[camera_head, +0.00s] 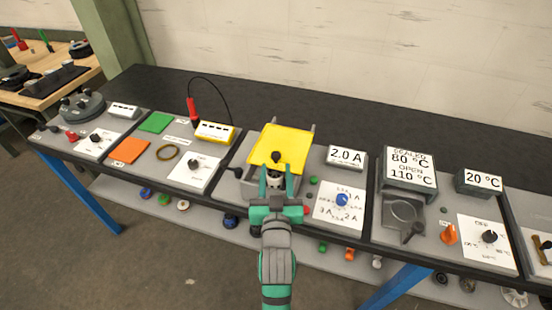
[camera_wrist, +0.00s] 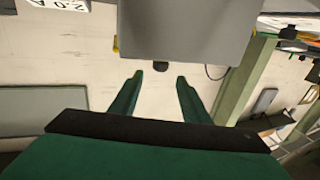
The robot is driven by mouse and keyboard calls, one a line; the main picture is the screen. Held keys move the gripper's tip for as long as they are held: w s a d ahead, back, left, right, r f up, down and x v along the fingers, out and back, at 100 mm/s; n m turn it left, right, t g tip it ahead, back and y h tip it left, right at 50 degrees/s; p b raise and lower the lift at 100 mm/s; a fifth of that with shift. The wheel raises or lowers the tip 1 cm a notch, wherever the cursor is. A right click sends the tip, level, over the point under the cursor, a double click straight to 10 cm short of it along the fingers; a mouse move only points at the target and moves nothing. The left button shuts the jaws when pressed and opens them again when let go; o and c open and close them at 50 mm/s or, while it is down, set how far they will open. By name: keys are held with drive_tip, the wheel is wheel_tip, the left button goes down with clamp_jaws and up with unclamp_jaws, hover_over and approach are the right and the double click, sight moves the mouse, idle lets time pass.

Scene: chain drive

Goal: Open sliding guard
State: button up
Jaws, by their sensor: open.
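The sliding guard (camera_head: 283,139) is a yellow plate in the middle station of the bench, lying between two grey rails. A black knob (camera_head: 276,157) sits at its near edge. My gripper (camera_head: 277,174) is open in front of the knob, with one green finger to each side of a pale grey part below the guard. In the wrist view my fingers (camera_wrist: 160,76) are apart, and a dark round knob (camera_wrist: 161,67) shows just beyond the tips, in line with the gap. I cannot tell whether they touch it. A large grey surface fills the wrist view's top middle.
A 2.0 A display (camera_head: 346,156) and a dial with a blue knob (camera_head: 341,199) stand right of the guard. A yellow box (camera_head: 215,132) and a red-handled tool (camera_head: 192,112) are at the left. The dark bench top (camera_head: 330,127) behind is clear.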

sight(276, 158)
drive_tip(key=shift+w, duration=2.9)
